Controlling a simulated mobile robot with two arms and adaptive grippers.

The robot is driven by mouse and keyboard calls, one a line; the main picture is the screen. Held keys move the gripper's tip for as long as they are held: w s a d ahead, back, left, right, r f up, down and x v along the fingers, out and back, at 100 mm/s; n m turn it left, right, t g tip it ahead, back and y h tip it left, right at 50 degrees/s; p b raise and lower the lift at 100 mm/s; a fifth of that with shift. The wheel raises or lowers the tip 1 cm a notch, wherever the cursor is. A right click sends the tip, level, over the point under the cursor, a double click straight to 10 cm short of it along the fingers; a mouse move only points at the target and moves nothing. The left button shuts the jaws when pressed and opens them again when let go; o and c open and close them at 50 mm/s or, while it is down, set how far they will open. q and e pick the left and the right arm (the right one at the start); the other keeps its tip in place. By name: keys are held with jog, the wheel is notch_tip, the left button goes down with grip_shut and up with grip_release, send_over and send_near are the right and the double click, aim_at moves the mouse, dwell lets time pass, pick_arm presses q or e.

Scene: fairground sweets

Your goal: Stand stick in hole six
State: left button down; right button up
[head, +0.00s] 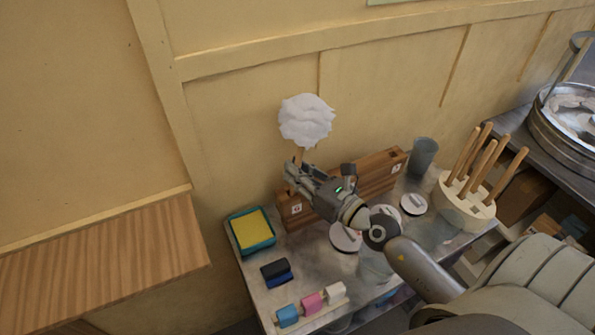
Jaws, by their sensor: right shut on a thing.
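A white cotton-candy puff (306,120) sits on top of a thin wooden stick (299,155), which stands nearly upright. My right gripper (295,180) is shut on the stick below the puff, over the left end of a long brown wooden block (378,180). The block carries small white labels near both ends; their marks are too small to read. The gripper hides most of the block's top and its holes. I cannot tell whether the stick's lower end is in a hole or above it. My left gripper is out of view.
A pale round holder (462,211) with several wooden sticks and a grey cup (423,156) stand at right. A teal tray with a yellow pad (252,231), a dark blue block (276,271) and coloured blocks (312,303) lie at left and front. The wall (400,90) rises close behind.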

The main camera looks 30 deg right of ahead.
jog(key=shift+f+b, duration=0.4)
jog(key=shift+f, duration=0.15)
jog(key=o, duration=0.8)
jog(key=shift+d, duration=0.1)
jog(key=shift+c, duration=0.2)
jog(key=shift+o, duration=0.4)
jog(key=o, duration=0.4)
